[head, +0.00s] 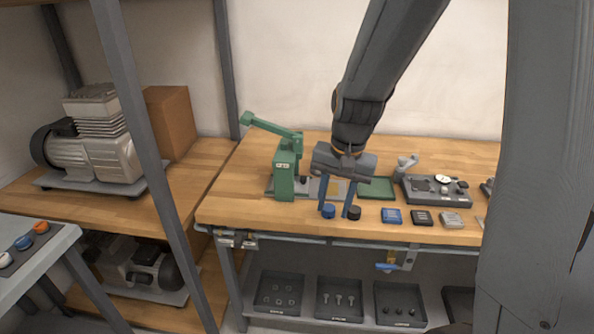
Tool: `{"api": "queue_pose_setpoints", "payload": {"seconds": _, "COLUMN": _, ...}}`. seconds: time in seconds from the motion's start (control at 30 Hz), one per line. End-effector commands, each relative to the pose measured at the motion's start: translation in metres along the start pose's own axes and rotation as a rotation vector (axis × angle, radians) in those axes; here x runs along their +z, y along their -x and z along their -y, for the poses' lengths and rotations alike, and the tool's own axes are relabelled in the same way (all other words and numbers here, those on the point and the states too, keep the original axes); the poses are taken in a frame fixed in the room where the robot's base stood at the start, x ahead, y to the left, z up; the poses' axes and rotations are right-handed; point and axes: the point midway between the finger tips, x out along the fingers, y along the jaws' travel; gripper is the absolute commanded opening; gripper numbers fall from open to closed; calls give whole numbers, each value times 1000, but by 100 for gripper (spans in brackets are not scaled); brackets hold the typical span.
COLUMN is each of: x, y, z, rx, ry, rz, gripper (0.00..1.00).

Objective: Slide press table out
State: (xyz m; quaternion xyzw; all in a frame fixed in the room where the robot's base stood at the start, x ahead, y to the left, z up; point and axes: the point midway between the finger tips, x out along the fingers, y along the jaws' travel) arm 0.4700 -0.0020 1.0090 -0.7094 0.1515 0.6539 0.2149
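The green hand press (287,170) stands on the wooden workbench, with its lever arm reaching up to the left. A flat grey plate (310,189) at its foot runs to the right, and appears to be the press table. My gripper (338,205) points down just right of the press, in front of a yellowish patch. Its two dark blue fingers are apart, with nothing seen between them.
A green mat (376,188) and a grey fixture with a dial (436,190) lie to the right. Small blue (391,216) and dark blocks line the front edge. Dark bins (340,299) sit below. A compressor (92,145) stands on the left shelf.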

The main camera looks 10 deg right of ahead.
Motion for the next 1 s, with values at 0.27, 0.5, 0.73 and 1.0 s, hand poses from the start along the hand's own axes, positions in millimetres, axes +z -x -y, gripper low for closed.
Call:
{"api": "queue_pose_setpoints", "payload": {"seconds": 0.27, "x": -132, "y": -14, "z": 66, "rx": -89, "ry": -774, "rz": 130, "gripper": 36}}
{"api": "queue_pose_setpoints", "payload": {"seconds": 0.5, "x": -203, "y": -28, "z": 100, "rx": -133, "ry": -1225, "rz": 255, "gripper": 36}}
{"api": "queue_pose_setpoints", "payload": {"seconds": 0.73, "x": -222, "y": -36, "z": 109, "rx": -141, "ry": -1363, "rz": 303, "gripper": 36}}
{"api": "queue_pose_setpoints", "payload": {"seconds": 1.0, "x": -216, "y": -70, "z": 120, "rx": -139, "ry": -1365, "rz": 304, "gripper": 36}}
